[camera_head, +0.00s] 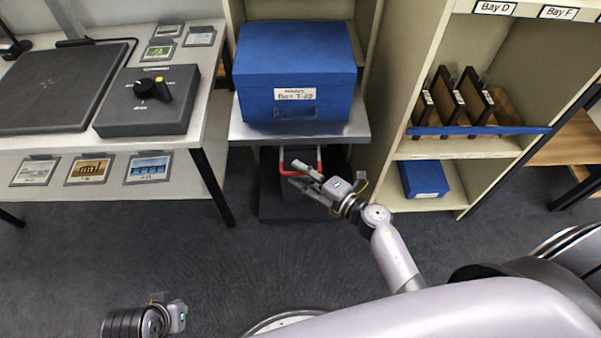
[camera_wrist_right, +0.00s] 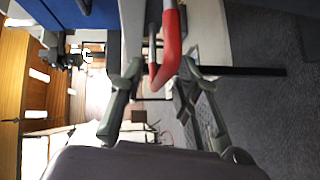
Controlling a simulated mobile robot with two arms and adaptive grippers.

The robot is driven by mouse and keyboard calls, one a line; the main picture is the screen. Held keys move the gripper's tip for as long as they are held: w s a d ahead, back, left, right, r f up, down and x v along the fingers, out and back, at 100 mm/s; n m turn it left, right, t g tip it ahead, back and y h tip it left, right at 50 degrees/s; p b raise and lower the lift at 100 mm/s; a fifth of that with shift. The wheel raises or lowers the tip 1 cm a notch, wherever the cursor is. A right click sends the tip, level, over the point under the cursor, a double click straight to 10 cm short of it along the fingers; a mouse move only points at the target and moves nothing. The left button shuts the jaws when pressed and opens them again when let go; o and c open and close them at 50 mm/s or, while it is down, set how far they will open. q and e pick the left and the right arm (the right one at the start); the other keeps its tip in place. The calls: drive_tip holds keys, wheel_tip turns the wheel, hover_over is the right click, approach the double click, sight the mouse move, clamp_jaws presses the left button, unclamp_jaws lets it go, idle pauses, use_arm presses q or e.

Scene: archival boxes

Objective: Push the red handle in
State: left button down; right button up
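The red handle (camera_head: 319,161) is a U-shaped bar on a dark unit (camera_head: 302,205) under the metal shelf. In the right wrist view the handle (camera_wrist_right: 170,45) is large, with a grey rod beside it. My right gripper (camera_head: 292,173) is at the handle's front and hides part of it. In the wrist view its two fingers (camera_wrist_right: 160,78) are apart, and the handle's lower end lies at the gap between the fingertips. I cannot tell whether they touch it. My left gripper (camera_head: 170,312) is low at the left, far from the handle; its fingers are unclear.
A blue labelled box (camera_head: 296,65) sits on the metal shelf (camera_head: 350,130) above the handle. A table (camera_head: 205,100) with a dark control box (camera_head: 150,118) stands left. Shelving (camera_head: 400,180) with a small blue box (camera_head: 424,182) stands right. The floor (camera_head: 150,240) in front is clear.

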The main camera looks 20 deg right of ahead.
drive_tip(key=shift+w+a+f, duration=0.1)
drive_tip(key=shift+w+a, duration=0.05)
drive_tip(key=shift+w, duration=0.05)
drive_tip(key=shift+c, duration=0.6)
clamp_jaws()
